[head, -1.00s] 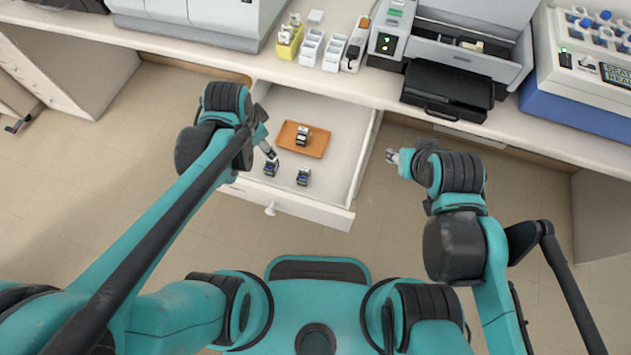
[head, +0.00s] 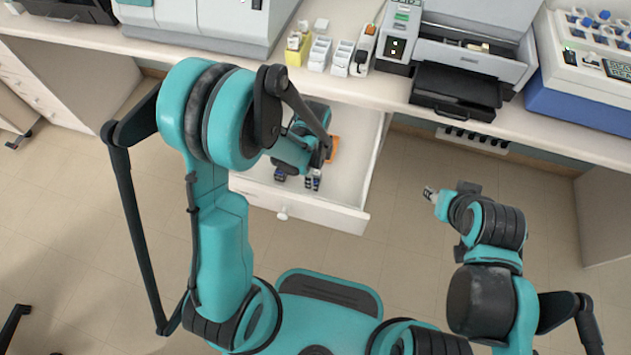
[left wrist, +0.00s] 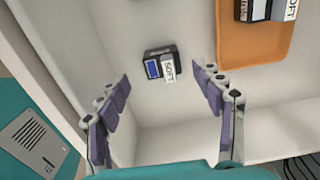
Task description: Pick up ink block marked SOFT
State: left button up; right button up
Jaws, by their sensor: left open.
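An orange tray (left wrist: 246,45) in the drawer carries another labelled block (left wrist: 268,9), cut off by the picture's top edge. The white drawer's front (head: 300,205) and side walls bound the space. Bottles and machines stand on the counter above.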

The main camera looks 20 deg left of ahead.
aim_at(315, 175)
pick_arm(q)
jog(key=f, duration=0.2)
jog(key=f+b, duration=0.1)
jog(key=shift+w+f, duration=0.2)
jog(key=shift+f, duration=0.15)
jog(key=shift+r, duration=0.1)
jog(key=c, duration=1.2)
jog(key=shift+c, duration=0.2)
